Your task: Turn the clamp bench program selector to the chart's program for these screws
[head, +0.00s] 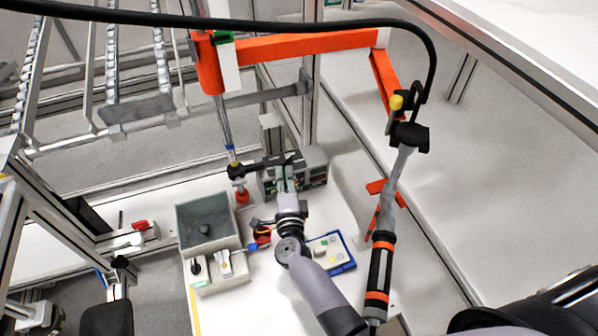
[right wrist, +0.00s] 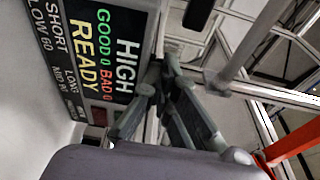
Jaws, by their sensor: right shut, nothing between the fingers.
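My right gripper (head: 285,170) is shut and empty, in front of a grey control box (head: 314,163) at the back of the white bench. In the right wrist view its fingers (right wrist: 160,85) are close beside a dark display panel (right wrist: 95,45). The panel reads HIGH, GOOD 0, BAD 0 and READY, with smaller SHORT, LOW and LONG lines. My gripper hides part of the control box's front, and I cannot make out its selector. A fixture with a grey bin (head: 182,222) carries a black knob (head: 196,268) and a pale switch (head: 225,263). My left gripper is not in view.
A blue-edged board (head: 348,265) lies right of my right arm. A screwdriver (head: 380,268) hangs from an orange arm (head: 305,46) further right. A black cable crosses the top.

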